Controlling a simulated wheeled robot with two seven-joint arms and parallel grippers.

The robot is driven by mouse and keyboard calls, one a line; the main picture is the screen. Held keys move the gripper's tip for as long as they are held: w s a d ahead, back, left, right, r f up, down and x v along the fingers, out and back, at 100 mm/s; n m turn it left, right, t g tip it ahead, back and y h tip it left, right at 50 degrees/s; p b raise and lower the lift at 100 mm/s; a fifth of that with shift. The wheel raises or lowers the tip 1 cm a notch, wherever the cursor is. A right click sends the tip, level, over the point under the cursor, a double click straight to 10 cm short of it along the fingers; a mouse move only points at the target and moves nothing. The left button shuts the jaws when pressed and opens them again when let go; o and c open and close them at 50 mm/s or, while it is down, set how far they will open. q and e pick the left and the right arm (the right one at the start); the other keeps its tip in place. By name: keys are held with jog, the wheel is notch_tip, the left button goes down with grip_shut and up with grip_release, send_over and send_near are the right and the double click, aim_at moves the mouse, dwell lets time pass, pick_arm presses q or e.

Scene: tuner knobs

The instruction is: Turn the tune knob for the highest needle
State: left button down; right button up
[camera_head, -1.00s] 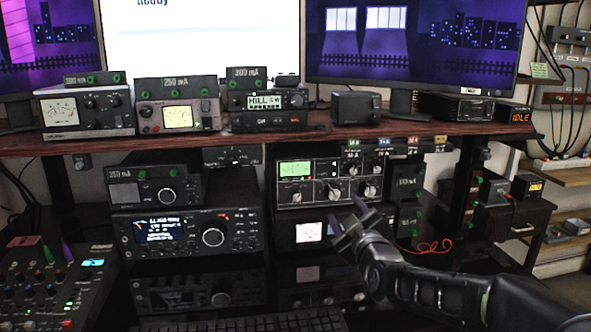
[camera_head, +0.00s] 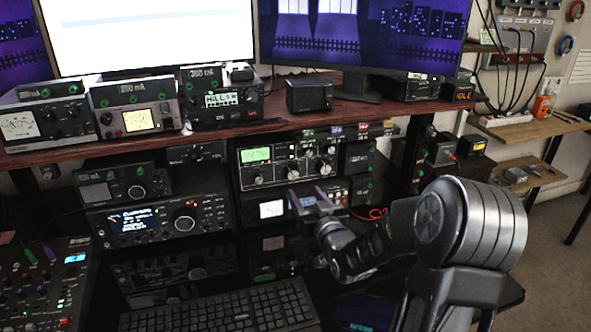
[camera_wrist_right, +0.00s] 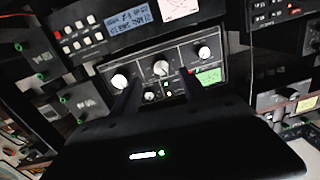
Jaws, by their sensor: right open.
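The tuner (camera_head: 285,160) is a grey-black box with a lit green display (camera_head: 256,155) and several pale knobs, on the lower shelf. In the wrist view the tuner is upside down, with its green display (camera_wrist_right: 210,76) at right and a row of three larger knobs, the middle knob (camera_wrist_right: 161,68) among them. I cannot read which is the tune knob, nor a needle. My right gripper (camera_head: 308,197) is open and empty, below the tuner's front in the head view. In the wrist view its fingers (camera_wrist_right: 160,77) spread either side of the middle knob; contact cannot be told. My left gripper is out of view.
A radio with a pale meter (camera_head: 271,209) sits under the tuner. A larger radio (camera_head: 150,220) stands to its left, and a keyboard (camera_head: 225,308) lies in front. The upper shelf (camera_head: 270,122) overhangs the tuner. A red wire (camera_head: 376,213) lies to the right.

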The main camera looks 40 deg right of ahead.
aim_at(293, 175)
jog(key=shift+r+m, duration=0.3)
jog(key=shift+m, duration=0.3)
jog(key=shift+w, duration=0.15)
jog(key=p+x, duration=0.1)
jog(key=x, duration=0.6)
jog(key=shift+w+d, duration=0.1)
jog(key=shift+w, duration=0.2)
grip_shut()
